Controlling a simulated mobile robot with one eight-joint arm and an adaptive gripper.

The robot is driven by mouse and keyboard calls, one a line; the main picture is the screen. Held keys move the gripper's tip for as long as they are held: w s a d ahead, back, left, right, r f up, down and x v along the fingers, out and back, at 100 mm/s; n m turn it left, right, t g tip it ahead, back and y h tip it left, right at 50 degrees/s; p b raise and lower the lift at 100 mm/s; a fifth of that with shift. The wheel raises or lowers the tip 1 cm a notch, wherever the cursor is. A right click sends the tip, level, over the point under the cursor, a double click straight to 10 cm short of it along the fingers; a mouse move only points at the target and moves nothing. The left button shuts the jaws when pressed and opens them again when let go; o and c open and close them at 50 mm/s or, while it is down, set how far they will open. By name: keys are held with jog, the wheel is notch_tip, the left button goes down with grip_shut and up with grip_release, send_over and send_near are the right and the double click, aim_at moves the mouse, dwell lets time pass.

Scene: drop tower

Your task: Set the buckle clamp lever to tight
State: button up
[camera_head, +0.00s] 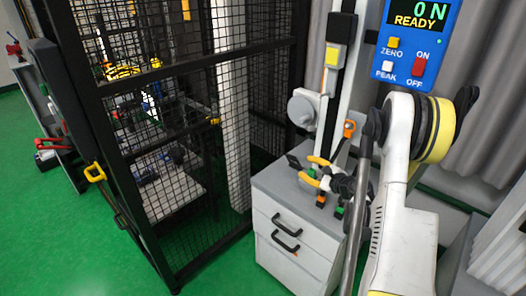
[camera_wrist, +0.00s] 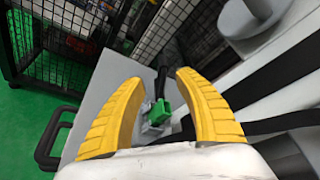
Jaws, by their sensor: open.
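The buckle clamp shows in the wrist view as a green block (camera_wrist: 161,112) on a pale metal base, with a dark lever (camera_wrist: 162,80) standing up from it. My gripper (camera_wrist: 159,76) has two yellow fingers, spread apart on either side of the lever; a gap shows on both sides. In the head view my gripper (camera_head: 309,171) is above the grey cabinet top, its yellow fingers pointing left. A dark paddle-shaped piece (camera_head: 293,162) shows by the fingertips. The clamp's base is largely hidden behind my gripper there, and I cannot tell the lever's exact setting.
The white drawer cabinet (camera_head: 290,238) has black handles. A black mesh cage (camera_head: 170,140) stands close on its left. A post with a grey round knob (camera_head: 302,110) rises behind. A blue display (camera_head: 418,45) reads 0 N READY. Green floor at left is open.

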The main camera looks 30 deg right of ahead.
jog(key=s+a+r+n+g+p, duration=0.1)
jog(key=a+r+n, duration=0.4)
jog(key=a, duration=0.5)
jog(key=s+a+r+n+g+y+p, duration=0.1)
jog(key=s+a+r+n+g, duration=0.1)
jog(key=a+r+n, duration=0.4)
jog(key=shift+s+a+r+n+g+y, duration=0.25)
jog(key=shift+a+r+g, duration=0.55)
jog(key=shift+a+r, duration=1.2)
jog(key=shift+a+f, duration=0.25)
jog(key=shift+f, duration=0.05)
